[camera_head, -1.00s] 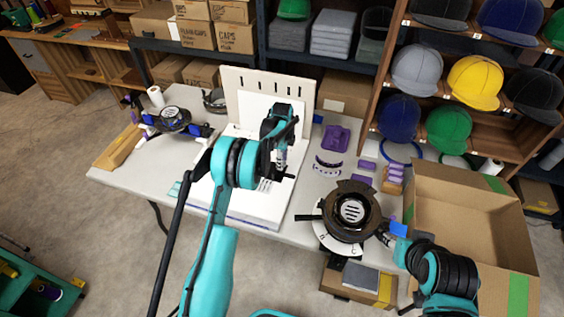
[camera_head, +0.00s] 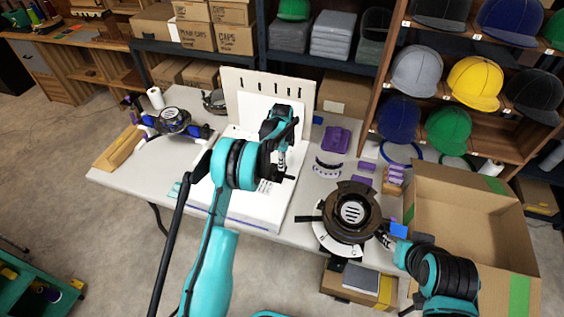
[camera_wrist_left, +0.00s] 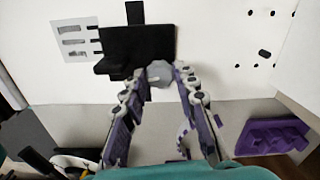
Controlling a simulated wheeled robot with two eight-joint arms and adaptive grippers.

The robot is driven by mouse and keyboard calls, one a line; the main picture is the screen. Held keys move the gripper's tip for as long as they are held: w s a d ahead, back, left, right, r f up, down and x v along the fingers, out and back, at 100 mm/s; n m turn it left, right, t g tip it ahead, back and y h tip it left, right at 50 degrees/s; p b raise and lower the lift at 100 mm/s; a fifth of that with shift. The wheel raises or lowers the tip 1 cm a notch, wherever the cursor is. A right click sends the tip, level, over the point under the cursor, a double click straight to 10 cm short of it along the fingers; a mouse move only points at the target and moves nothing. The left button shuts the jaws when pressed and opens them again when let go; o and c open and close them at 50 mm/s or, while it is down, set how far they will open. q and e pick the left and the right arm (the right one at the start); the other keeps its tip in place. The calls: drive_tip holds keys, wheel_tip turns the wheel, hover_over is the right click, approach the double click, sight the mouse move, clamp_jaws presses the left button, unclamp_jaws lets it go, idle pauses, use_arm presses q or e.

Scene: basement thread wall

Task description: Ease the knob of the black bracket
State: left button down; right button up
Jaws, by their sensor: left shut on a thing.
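The black bracket (camera_wrist_left: 137,48) sits against the white board in the left wrist view. In the head view only a dark part of it (camera_head: 288,177) shows below my left gripper. A pale grey knob (camera_wrist_left: 158,70) is at the bracket's lower right edge. My left gripper (camera_wrist_left: 160,80) is shut on the knob, with a fingertip on each side; it also shows in the head view (camera_head: 280,163). My right gripper (camera_head: 388,241) is low at the right, beside the round black-brown fixture (camera_head: 348,212). Its fingers are too small to read.
The white board (camera_head: 245,203) with an upright slotted panel (camera_head: 242,98) stands on the table. A purple tray (camera_head: 336,139) lies right of it. An open cardboard box (camera_head: 463,215) is at the right. A wooden block (camera_head: 118,149) and a black-blue device (camera_head: 173,121) are at the left.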

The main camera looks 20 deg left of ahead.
use_arm(q)
drive_tip(key=n, duration=0.7)
drive_tip(key=shift+b, duration=0.35)
drive_tip(key=n, duration=0.4)
drive_tip(key=shift+n, duration=2)
drive_tip(key=c, duration=1.4)
unclamp_jaws()
drive_tip(key=shift+c, duration=0.2)
wheel_tip(320, 180, up, 12)
